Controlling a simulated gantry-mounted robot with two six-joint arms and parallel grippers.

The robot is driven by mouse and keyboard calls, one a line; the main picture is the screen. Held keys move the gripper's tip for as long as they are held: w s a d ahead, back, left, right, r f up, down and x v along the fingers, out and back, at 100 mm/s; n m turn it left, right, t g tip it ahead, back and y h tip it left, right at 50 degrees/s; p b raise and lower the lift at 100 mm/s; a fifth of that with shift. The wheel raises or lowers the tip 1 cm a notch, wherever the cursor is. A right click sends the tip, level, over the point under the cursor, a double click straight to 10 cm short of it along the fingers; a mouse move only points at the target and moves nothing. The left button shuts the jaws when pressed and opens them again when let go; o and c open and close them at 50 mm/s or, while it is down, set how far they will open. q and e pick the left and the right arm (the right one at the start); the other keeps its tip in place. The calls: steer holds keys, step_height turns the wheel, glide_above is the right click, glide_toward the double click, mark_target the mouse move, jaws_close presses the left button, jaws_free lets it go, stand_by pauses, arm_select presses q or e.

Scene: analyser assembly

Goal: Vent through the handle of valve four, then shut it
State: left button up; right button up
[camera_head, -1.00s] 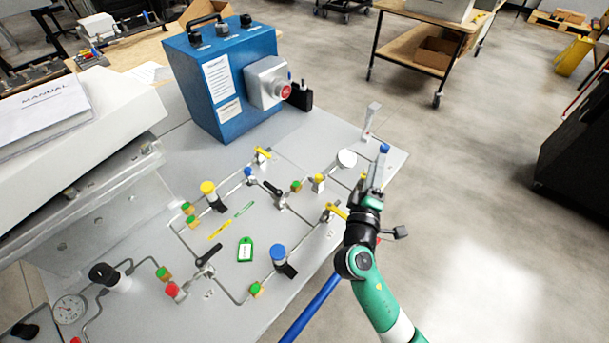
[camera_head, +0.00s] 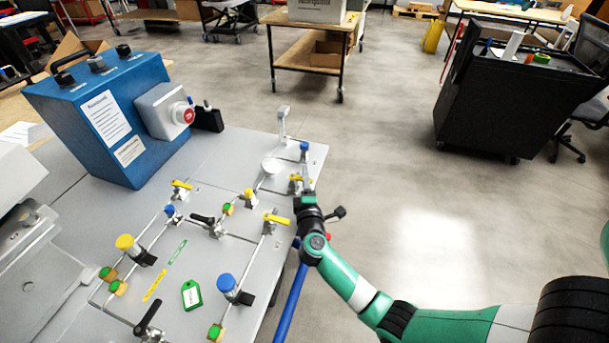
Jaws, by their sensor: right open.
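The valve panel (camera_head: 228,165) carries pipes with yellow-handled and black-handled valves. One yellow handle (camera_head: 277,219) lies near the panel's right side, another yellow handle (camera_head: 181,184) is at the back left, and a small yellow-handled valve (camera_head: 296,180) is beside my right gripper. I cannot read any valve number, so I cannot tell which is valve four. My right gripper (camera_head: 302,184) is open at the panel's right edge, near the small valve and below a blue knob (camera_head: 304,147). Whether it touches the valve is unclear. My left gripper is out of view.
A blue box (camera_head: 105,120) with a red button stands at the back left. A blue-capped part (camera_head: 227,283), a yellow-capped part (camera_head: 126,243) and a green tag (camera_head: 192,294) are on the panel. A black cart (camera_head: 510,95) stands right, with open floor between.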

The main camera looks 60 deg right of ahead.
steer(key=shift+x, duration=1.15)
jaws_close()
